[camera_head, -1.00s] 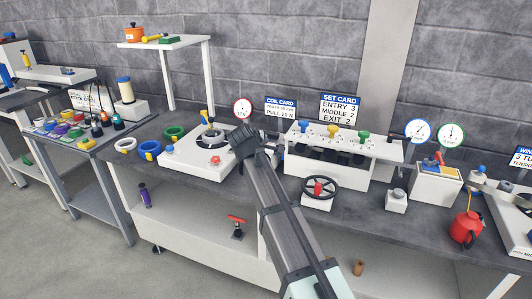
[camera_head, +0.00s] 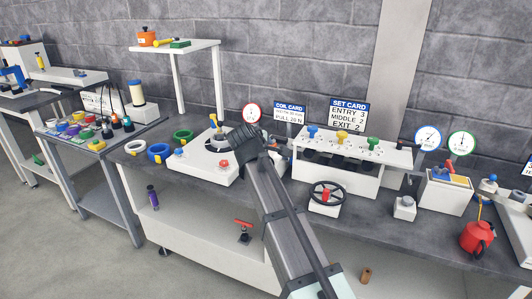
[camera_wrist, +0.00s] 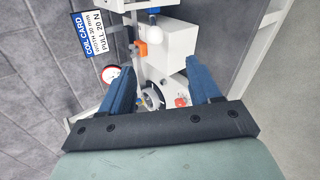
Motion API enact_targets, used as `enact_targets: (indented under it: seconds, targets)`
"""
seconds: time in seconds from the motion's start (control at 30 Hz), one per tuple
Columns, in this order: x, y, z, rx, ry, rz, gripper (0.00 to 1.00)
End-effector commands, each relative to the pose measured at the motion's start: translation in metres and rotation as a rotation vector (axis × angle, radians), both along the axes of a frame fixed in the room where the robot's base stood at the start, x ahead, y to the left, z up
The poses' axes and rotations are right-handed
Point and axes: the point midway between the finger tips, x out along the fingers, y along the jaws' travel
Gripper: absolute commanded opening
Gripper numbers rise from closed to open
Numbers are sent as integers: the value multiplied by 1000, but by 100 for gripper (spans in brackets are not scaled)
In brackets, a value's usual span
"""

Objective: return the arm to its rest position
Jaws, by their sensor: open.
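My gripper (camera_wrist: 160,88) is open in the wrist view, its two blue fingers spread apart with nothing held between them. In the head view my gripper (camera_head: 244,138) is seen from behind, above the bench beside the white coil unit (camera_head: 195,168). The unit has a grey ring, a red knob and a yellow-topped post. Beyond the fingers the wrist view shows the same white unit (camera_wrist: 170,48) with its red knob (camera_wrist: 181,102). My forearm hides part of the bench behind it.
The white feed rack (camera_head: 335,172) with blue, yellow and green knobs stands right of my arm, with a black handwheel (camera_head: 327,194) before it. A raised shelf (camera_head: 172,47) stands behind left. A red oil can (camera_head: 477,238) is at right. Coloured rings (camera_head: 158,152) lie at left.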

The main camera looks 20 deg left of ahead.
Motion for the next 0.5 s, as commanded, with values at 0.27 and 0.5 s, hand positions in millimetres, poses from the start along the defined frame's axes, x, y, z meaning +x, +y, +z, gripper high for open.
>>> enact_targets:
  seconds: [0.27,0.5]
  targets:
    - [0,0,0,0,0,0,62]
    - [0,0,0,62,4,-51,62]
